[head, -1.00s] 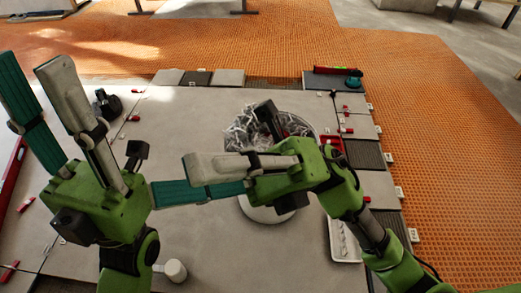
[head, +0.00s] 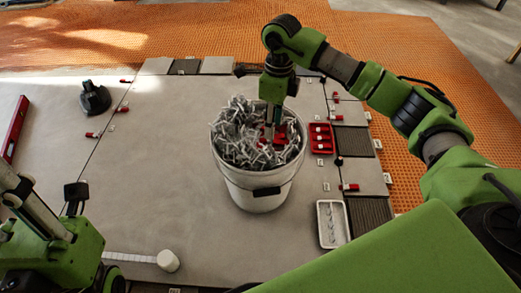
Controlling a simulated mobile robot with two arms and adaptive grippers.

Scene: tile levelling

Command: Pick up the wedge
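Several red wedges show in the head view. A red tray (head: 321,139) right of the bucket holds small red and white pieces. Loose red wedges sit along the tile seams, one at the right (head: 349,187) and one at the left (head: 92,134). My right gripper (head: 270,122) points down over the white bucket (head: 256,190), which is full of grey-white clips (head: 235,135). Some red shows among the clips beside its fingertips; I cannot tell whether it is held. My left gripper (head: 14,195) is at the lower left, partly cut off by the frame edge.
A white tray (head: 331,224) lies right of the bucket. A black suction tool (head: 94,97) stands at the far left. A red level (head: 15,128) lies at the left edge. A white roll of tape (head: 168,261) is at the front.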

